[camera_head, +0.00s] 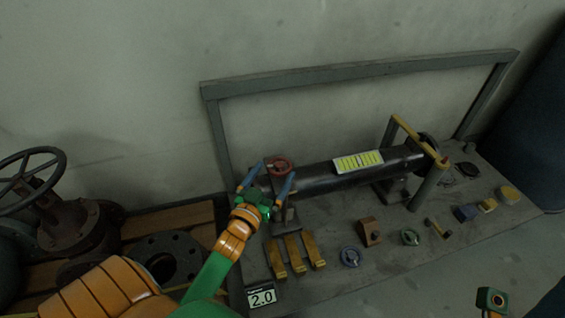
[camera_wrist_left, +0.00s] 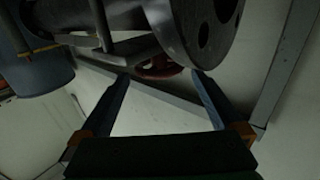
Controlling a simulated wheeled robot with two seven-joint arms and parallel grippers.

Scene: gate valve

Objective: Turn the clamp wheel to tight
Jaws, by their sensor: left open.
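The red clamp wheel (camera_head: 280,166) sits at the left end of the dark pipe (camera_head: 318,178). My left gripper (camera_head: 271,171) is open, with its two blue-grey fingers pointing up toward the wheel and spread on either side of it in the head view. In the left wrist view the wheel (camera_wrist_left: 160,68) shows beyond and between the two fingertips (camera_wrist_left: 160,74), partly hidden by the pipe's flange. No contact between fingers and wheel is visible. A part of my right arm shows at the lower right of the head view, but no right fingers can be made out.
A yellow label (camera_head: 358,161) lies on the pipe. A grey frame (camera_head: 360,70) stands behind. A large valve handwheel (camera_head: 28,178) is at left.

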